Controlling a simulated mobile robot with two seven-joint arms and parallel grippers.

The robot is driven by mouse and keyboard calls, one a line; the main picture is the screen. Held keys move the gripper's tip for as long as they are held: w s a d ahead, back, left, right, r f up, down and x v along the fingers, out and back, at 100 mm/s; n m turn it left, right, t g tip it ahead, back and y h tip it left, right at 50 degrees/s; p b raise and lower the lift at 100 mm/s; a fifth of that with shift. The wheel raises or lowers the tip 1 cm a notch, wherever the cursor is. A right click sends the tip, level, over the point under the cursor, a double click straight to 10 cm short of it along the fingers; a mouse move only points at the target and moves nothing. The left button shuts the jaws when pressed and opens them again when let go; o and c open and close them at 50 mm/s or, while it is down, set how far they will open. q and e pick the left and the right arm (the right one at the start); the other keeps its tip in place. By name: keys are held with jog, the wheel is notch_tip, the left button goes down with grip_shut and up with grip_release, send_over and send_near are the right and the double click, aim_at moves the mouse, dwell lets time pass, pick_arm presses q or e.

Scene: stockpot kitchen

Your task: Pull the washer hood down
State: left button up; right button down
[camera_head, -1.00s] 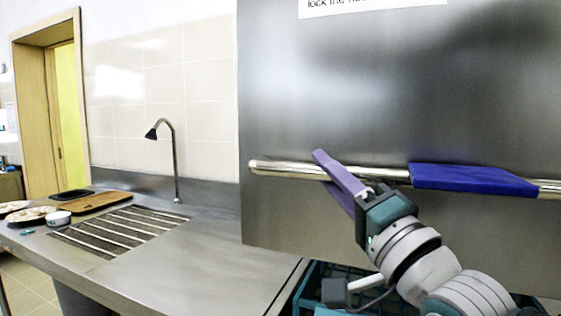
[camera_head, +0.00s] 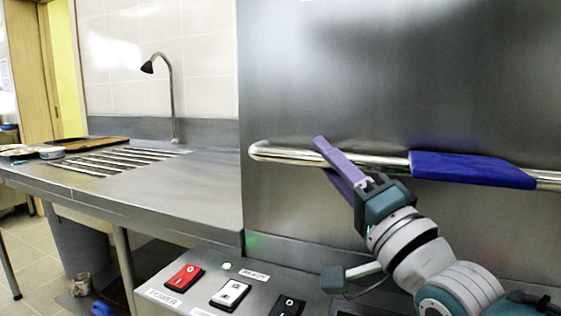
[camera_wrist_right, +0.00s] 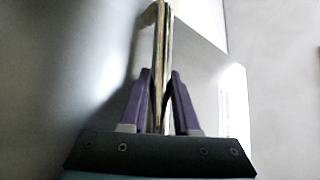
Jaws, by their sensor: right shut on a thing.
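The washer hood (camera_head: 400,80) is a large brushed-steel panel filling the right of the head view. Its lower edge is down about level with the steel counter, just behind the control panel. A shiny horizontal handle bar (camera_head: 285,153) runs across it, with a blue sleeve (camera_head: 470,169) on its right part. My right gripper (camera_head: 326,157) is shut on the bare bar, left of the sleeve. In the right wrist view the bar (camera_wrist_right: 160,40) runs between the purple fingers (camera_wrist_right: 161,78). My left gripper is not in view.
A control panel (camera_head: 205,275) with a red switch (camera_head: 185,276), a white switch (camera_head: 230,293), a black switch (camera_head: 287,306) and a lit green light (camera_head: 227,266) lies below the hood. The steel counter (camera_head: 185,190) with a tap (camera_head: 172,95) stands at left.

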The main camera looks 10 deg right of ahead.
jog(key=shift+f, duration=0.4)
jog(key=c, duration=1)
grip_release()
jog(key=o, duration=0.3)
jog(key=shift+r, duration=0.1)
jog(key=shift+o, duration=0.2)
jog(key=shift+s, duration=0.1)
jog(key=v, duration=0.9)
jog(key=shift+s+d+p, duration=0.2)
jog(key=shift+s+p, duration=0.1)
jog(key=shift+s, duration=0.05)
